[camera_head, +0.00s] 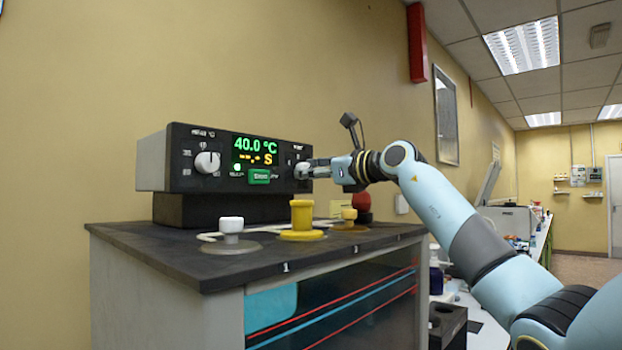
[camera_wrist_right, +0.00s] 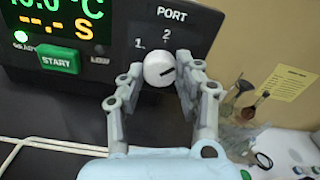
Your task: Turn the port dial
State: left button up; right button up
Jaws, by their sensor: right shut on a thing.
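In the head view the right gripper (camera_head: 311,168) reaches the right end of the panel from the right and partly hides the dial (camera_head: 300,170). My left gripper is not in view.
The panel has a green START button (camera_head: 259,176), a lit 40.0 °C display (camera_head: 255,149) and another white dial (camera_head: 207,162) at left. Below, the dark bench top (camera_head: 190,258) carries a white knob (camera_head: 231,228), a yellow knob (camera_head: 302,215) and a smaller yellow one (camera_head: 349,215).

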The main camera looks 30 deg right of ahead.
jog(key=shift+n+b, duration=2.2)
jog(key=shift+n, duration=2)
jog(key=o, duration=1.1)
jog(key=shift+o, duration=0.2)
jog(key=shift+d, duration=0.1)
jog(key=v, duration=1.2)
